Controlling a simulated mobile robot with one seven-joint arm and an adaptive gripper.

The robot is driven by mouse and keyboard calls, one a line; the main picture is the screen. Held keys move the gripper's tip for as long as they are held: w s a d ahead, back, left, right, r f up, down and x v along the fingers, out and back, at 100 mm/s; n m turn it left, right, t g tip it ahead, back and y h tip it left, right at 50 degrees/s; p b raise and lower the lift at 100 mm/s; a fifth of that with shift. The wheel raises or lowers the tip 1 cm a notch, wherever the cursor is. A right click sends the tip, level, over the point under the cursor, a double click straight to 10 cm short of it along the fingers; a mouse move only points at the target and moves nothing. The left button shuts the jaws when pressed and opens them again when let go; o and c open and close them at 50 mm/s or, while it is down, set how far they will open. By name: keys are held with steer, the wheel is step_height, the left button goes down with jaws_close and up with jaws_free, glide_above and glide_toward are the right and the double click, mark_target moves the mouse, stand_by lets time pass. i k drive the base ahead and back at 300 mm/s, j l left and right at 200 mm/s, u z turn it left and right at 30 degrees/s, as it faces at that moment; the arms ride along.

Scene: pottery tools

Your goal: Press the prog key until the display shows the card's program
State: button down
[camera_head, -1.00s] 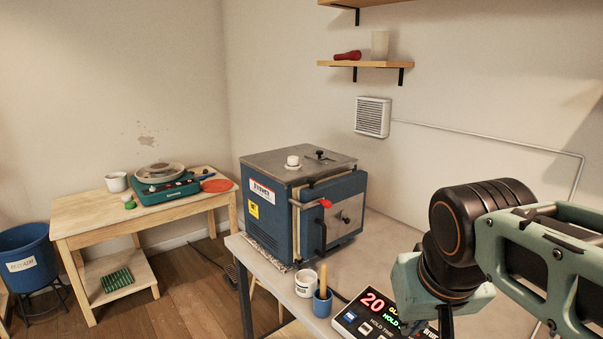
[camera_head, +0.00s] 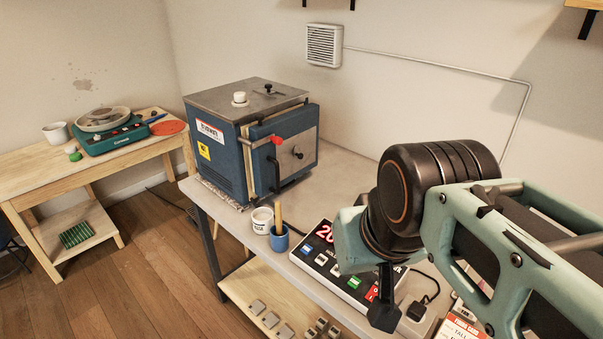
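The controller box (camera_head: 309,259) lies on the grey bench right of the kiln, with a dark face. Its display (camera_head: 324,232) shows red digits starting with "20"; my arm covers the rest. Its keys include a blue one (camera_head: 321,259), a green one (camera_head: 354,283) and a red one (camera_head: 373,293); I cannot read which is prog. My gripper (camera_head: 384,315) hangs over the box's right end, pointing down. Its fingers overlap from this side, and no held thing shows.
The blue kiln (camera_head: 225,155) stands behind left. A white cup (camera_head: 262,221) and a blue cup with a wooden stick (camera_head: 279,240) stand close left of the controller. A plug with a cable (camera_head: 420,309) lies right of my gripper. Metal parts (camera_head: 265,316) lie on the lower shelf.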

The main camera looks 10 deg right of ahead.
mark_target(307, 250)
steer(key=j+z, duration=0.15)
steer(key=j, duration=0.15)
steer(key=j+z, duration=0.15)
steer(key=z, duration=0.15)
steer(key=j+z, duration=0.1)
steer(key=z, duration=0.2)
